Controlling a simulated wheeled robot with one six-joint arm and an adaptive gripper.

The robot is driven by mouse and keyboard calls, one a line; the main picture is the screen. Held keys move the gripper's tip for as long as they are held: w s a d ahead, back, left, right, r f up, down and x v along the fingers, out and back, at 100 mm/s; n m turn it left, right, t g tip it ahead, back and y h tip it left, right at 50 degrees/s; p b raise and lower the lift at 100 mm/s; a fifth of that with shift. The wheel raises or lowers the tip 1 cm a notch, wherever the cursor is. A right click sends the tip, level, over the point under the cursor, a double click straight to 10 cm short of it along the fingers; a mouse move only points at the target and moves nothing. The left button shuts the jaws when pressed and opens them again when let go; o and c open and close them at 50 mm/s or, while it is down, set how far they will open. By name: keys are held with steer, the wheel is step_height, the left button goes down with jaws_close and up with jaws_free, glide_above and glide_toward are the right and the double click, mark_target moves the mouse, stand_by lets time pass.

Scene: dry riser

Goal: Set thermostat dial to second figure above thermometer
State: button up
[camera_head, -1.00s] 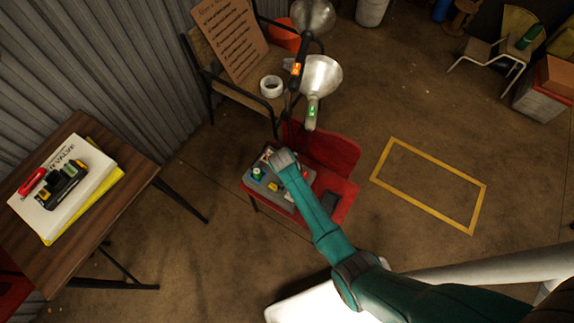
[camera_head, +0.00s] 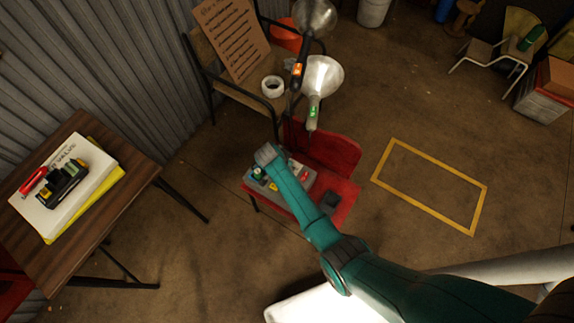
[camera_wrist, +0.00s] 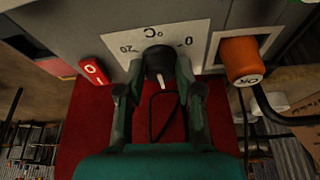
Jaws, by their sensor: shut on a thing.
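The thermostat dial (camera_wrist: 158,64) is a round black knob with a pale pointer mark, on a white plate (camera_wrist: 118,40) printed "20", "°C" and "0". In the wrist view, the fingertips of my gripper (camera_wrist: 159,66) are on either side of the dial, shut on it. The pale mark points down in this view, away from the printed figures. The plate is on a grey box (camera_head: 291,172) lying on a red chair. In the head view my gripper (camera_head: 267,155) is over the box's left part and hides the dial. I cannot make out a thermometer.
A red switch (camera_wrist: 93,72) and an orange "OK" button (camera_wrist: 241,60) flank the plate, with a dark cable close by. The red chair (camera_head: 335,150) stands below a lamp (camera_head: 322,76). A wooden table (camera_head: 125,150) is at the left.

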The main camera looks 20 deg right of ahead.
steer(key=shift+s+f, duration=0.1)
steer(key=o, duration=1.2)
steer(key=shift+c, duration=0.2)
steer(key=v, duration=1.2)
